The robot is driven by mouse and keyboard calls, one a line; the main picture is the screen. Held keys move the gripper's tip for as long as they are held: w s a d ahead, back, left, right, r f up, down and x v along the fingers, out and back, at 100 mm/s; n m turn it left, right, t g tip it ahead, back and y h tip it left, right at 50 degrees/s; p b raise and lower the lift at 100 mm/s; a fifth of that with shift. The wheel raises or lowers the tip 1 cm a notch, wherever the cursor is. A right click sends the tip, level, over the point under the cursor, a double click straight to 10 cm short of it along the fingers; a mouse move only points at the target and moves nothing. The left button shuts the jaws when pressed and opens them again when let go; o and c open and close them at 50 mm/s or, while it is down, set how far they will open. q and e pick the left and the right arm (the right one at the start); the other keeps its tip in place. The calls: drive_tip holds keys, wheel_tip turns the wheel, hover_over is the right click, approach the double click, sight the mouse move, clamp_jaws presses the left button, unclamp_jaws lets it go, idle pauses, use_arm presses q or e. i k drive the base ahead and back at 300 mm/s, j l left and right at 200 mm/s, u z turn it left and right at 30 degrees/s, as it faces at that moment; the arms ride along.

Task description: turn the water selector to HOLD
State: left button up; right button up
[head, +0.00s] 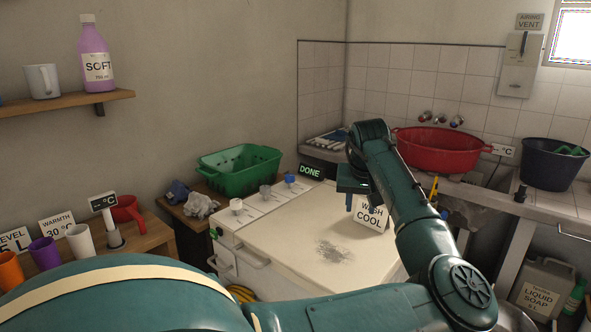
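Three small knobs stand in a row along the back left edge of the white machine (300,232): a white one (236,206), a grey one (265,192) and a blue one (290,180). Their markings are too small to read, so I cannot tell which is the water selector or where HOLD is. My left gripper (361,203) hangs above the machine's right back part, in front of a WASH COOL card (370,216). Its fingers look apart, with nothing seen between them. It is well right of the knobs and not touching them. My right gripper is not in view.
A lit DONE display (311,171) stands behind the blue knob. A green basket (240,170) is behind left, a red tub (440,148) on the sink right, a dark bucket (553,165) farther right.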

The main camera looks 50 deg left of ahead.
sight(289, 179)
drive_tip(key=i+j+z, duration=0.15)
drive_tip(key=j, duration=2.2)
drive_tip(key=k, duration=0.1)
